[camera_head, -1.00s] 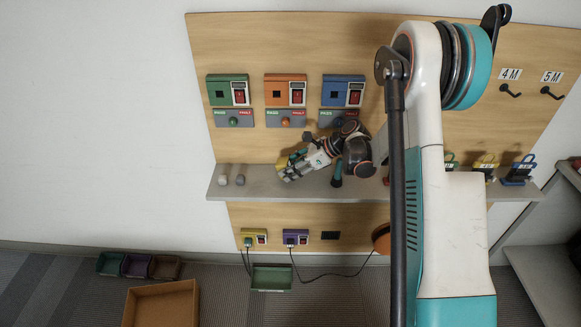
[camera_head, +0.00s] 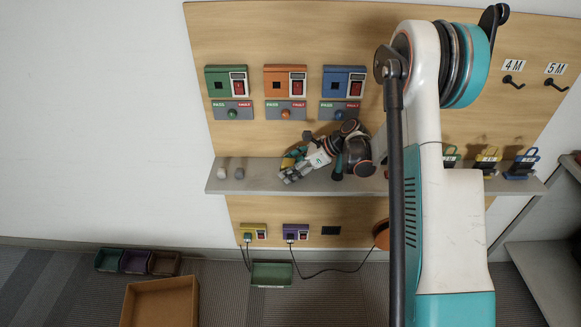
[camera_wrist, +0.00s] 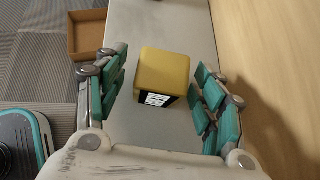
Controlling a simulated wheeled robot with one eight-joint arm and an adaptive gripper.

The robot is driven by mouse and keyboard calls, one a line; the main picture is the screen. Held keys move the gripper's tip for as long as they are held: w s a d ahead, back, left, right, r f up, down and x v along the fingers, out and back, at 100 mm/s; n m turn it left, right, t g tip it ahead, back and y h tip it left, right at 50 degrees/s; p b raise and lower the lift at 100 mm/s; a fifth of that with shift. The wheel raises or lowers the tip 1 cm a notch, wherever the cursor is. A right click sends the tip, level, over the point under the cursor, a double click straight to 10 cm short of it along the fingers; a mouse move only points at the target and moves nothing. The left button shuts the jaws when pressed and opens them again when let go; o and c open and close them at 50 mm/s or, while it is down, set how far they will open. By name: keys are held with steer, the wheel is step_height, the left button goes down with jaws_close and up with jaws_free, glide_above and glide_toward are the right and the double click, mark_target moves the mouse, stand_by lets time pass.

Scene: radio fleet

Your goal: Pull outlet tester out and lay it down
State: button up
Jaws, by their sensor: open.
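A yellow block with a black and white label on one face, which looks like the outlet tester (camera_wrist: 165,72), stands on the grey shelf (camera_wrist: 185,20) in the wrist view. My gripper (camera_wrist: 163,92) is open, with one teal-padded finger on each side of the block. Gaps show between the block and both fingers. In the head view my gripper (camera_head: 287,173) is over the shelf (camera_head: 262,180), left of its middle, with a bit of yellow (camera_head: 288,162) beside its fingers. The block's underside is hidden.
Green (camera_head: 226,82), orange (camera_head: 285,80) and blue (camera_head: 343,80) outlet boxes are on the board above the shelf. Two small knobs stand at the shelf's left end. Yellow and purple boxes with cords are below. A cardboard box (camera_wrist: 88,35) is on the floor.

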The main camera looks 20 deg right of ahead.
steer(key=v, duration=1.2)
